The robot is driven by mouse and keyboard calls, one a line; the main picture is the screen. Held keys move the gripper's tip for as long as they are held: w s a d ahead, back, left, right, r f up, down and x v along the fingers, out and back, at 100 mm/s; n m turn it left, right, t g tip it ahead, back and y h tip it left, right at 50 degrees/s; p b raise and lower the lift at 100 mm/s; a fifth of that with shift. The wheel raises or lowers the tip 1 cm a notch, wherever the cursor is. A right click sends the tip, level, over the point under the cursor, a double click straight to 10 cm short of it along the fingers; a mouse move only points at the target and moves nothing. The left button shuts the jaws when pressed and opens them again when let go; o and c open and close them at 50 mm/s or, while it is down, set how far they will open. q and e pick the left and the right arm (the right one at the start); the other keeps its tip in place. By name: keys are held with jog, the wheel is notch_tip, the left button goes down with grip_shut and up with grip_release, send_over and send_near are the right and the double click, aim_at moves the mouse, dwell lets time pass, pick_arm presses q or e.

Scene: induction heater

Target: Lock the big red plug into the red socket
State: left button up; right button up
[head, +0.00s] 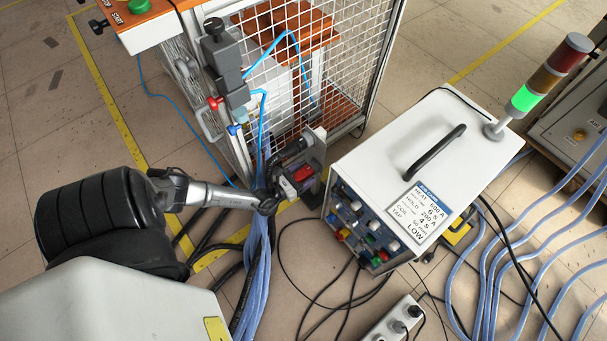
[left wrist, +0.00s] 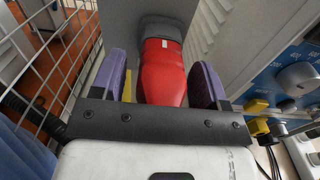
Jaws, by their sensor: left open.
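The big red plug (left wrist: 163,75) sits between the two purple-padded fingers of my left gripper (left wrist: 158,85) in the left wrist view. Gaps show on both sides of it, so the gripper is open around it and not clamped. The plug's far end meets a grey collar (left wrist: 161,28) in front of a grey surface. I cannot tell whether it is locked in the red socket, which I cannot make out. In the head view, a red part (head: 302,173) shows at my left gripper (head: 297,181), just left of the heater box. My right gripper is not in view.
The white heater box (head: 395,140), with knobs and connectors on its front, stands close to the right. A wire mesh cage (head: 345,50) is behind. Blue hoses (head: 255,270) and black cables hang below. A power strip (head: 395,320) lies on the floor.

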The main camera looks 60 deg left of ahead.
pick_arm(q)
jog(key=shift+w, duration=0.2)
jog(key=shift+w, duration=0.1)
dwell(1.1)
jog(key=c, duration=1.2)
jog(key=shift+r, duration=0.1)
jog(key=shift+s+d+r, duration=0.1)
jog(key=shift+s, duration=0.1)
jog(key=shift+s+d+f+p, duration=0.1)
jog(key=shift+s+d+p, duration=0.1)
jog(key=shift+s, duration=0.65)
jog(key=shift+s+d+f+p, duration=0.1)
jog(key=shift+s+p, duration=0.15)
jog(key=shift+s, duration=0.55)
jog(key=shift+s+d+p, duration=0.1)
jog(key=shift+s+p, duration=0.1)
jog(key=shift+s, duration=0.65)
jog(key=shift+s, duration=0.15)
